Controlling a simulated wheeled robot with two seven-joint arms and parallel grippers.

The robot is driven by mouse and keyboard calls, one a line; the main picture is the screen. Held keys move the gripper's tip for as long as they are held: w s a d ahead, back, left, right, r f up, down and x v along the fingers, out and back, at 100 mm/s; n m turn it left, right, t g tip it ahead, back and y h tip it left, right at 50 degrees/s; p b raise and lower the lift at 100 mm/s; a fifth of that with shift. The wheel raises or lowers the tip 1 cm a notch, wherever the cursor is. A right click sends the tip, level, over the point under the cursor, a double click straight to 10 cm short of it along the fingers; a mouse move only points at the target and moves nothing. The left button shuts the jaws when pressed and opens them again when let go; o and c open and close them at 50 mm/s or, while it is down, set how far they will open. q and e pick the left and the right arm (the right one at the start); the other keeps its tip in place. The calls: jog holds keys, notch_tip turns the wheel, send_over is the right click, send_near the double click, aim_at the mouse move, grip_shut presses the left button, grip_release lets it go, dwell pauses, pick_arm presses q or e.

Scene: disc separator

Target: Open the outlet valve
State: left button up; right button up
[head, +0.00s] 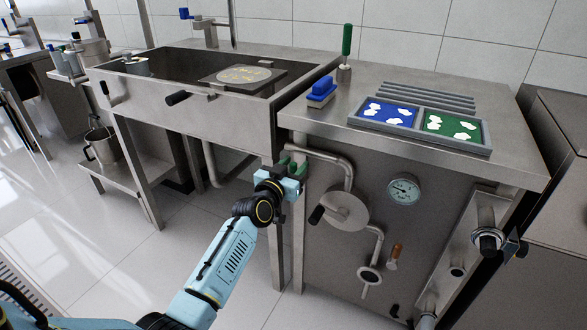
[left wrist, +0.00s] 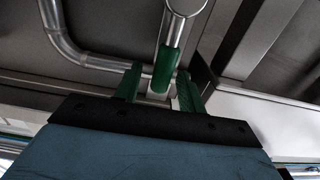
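A valve lever with a green grip (left wrist: 165,68) on a metal stem hangs from a round metal fitting (left wrist: 185,5) in the left wrist view. I take it for the outlet valve. My left gripper (left wrist: 159,90) has its two green fingers apart, one on each side of the green grip. A gap shows on the left side; on the right the finger is very close, and I cannot tell if it touches. In the head view my left gripper (head: 291,168) is beside the pipe under the counter's left edge and hides most of the lever. My right gripper is not seen.
A bent metal pipe (head: 325,155) runs from beside the gripper to a round metal disc (head: 346,212) with a black handle (head: 317,214). A gauge (head: 404,190) and an orange-handled lever (head: 395,254) are on the front panel. The sink (head: 180,104) overhangs at left.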

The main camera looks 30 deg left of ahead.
pick_arm(q)
jog(key=shift+w, duration=0.1)
grip_shut()
dwell(0.3)
